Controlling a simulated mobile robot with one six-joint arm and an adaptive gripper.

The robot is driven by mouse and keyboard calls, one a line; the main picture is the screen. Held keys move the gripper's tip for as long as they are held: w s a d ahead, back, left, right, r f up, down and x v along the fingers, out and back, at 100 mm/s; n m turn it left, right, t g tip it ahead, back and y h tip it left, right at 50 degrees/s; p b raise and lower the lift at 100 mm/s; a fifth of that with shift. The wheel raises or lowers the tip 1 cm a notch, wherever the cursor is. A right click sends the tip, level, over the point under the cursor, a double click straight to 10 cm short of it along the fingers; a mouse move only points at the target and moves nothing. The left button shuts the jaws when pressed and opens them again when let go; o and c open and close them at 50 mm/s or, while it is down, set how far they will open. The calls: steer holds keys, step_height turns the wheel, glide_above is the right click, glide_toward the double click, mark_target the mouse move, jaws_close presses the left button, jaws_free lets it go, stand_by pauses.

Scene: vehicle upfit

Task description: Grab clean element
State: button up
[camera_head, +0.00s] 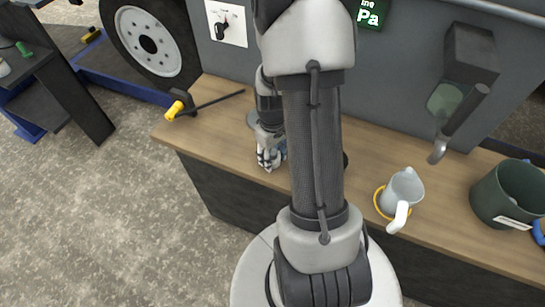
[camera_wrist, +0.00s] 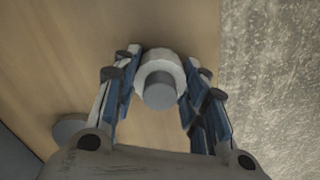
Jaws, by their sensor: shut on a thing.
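A white, ring-shaped element with a grey round middle (camera_wrist: 160,80) shows in the wrist view, between the two fingers of my gripper (camera_wrist: 163,88). The fingers are shut on it from both sides, close above the wooden bench top. In the head view my gripper (camera_head: 270,158) is low over the bench near its front edge, left of my arm's forearm. The element is hard to make out there, as the fingers and arm hide most of it. Whether it touches the bench I cannot tell.
The wooden bench (camera_head: 215,125) carries a yellow-handled tool (camera_head: 178,109) at left, a grey jug (camera_head: 402,188) on a yellow ring and a dark green bin (camera_head: 507,195) at right. A grey disc (camera_wrist: 70,128) lies beside my gripper. A grey wall stands behind.

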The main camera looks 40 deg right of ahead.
steer(key=shift+c, duration=1.4)
